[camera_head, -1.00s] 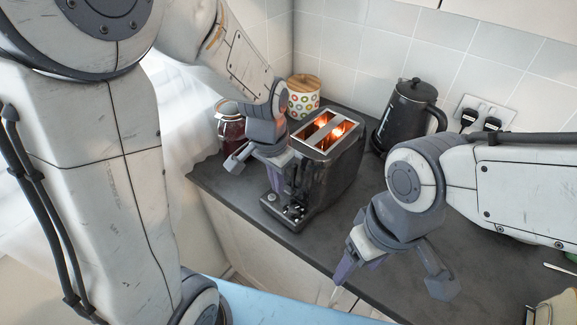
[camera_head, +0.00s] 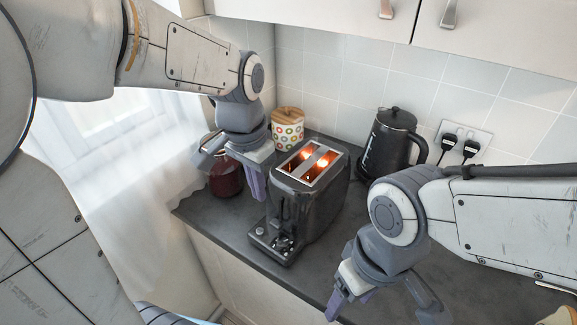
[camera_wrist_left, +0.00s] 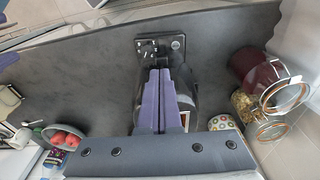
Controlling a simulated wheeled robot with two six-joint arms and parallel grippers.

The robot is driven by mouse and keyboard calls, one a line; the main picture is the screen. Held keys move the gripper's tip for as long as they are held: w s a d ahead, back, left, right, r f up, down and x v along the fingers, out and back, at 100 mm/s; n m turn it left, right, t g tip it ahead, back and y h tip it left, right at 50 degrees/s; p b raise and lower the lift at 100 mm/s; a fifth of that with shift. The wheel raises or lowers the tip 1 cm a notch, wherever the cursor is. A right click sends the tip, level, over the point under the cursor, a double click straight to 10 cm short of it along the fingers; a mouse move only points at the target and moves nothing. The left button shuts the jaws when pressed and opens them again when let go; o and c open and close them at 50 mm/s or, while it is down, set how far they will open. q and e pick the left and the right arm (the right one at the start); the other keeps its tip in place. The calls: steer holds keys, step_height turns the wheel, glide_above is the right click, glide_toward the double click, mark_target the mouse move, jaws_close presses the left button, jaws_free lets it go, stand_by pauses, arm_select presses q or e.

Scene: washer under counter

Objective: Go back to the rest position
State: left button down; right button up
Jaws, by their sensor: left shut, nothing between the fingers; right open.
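My left gripper (camera_head: 256,184) is shut and empty. In the head view it hangs to the left of the black toaster (camera_head: 312,205), in front of the dark red jar. In the left wrist view its purple fingers (camera_wrist_left: 160,100) lie together, with the toaster (camera_wrist_left: 160,48) partly hidden behind them. My right gripper (camera_head: 347,300) is open and empty near the front edge of the counter, at the lower middle right of the head view. The toaster's two slots glow orange.
A dark red jar (camera_head: 226,180) and a dotted canister (camera_head: 288,131) stand at the back left. A black kettle (camera_head: 391,148) stands by the wall sockets (camera_head: 463,142). In the left wrist view, a bowl of red fruit (camera_wrist_left: 66,139) sits at the left. White cabinets hang above.

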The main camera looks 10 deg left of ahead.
arm_select(q)
steer(key=s+d+f+m, duration=0.1)
steer(key=s+d, duration=0.3)
steer(key=s, duration=0.4)
steer(key=s+d+f+m+g, duration=0.1)
steer(key=s+d+f, duration=0.3)
steer(key=s, duration=0.3)
steer(key=shift+s+d+f, duration=0.25)
steer(key=shift+s+d, duration=0.15)
steer(key=shift+d, duration=0.1)
steer(key=shift+r, duration=0.15)
stand_by(5.8)
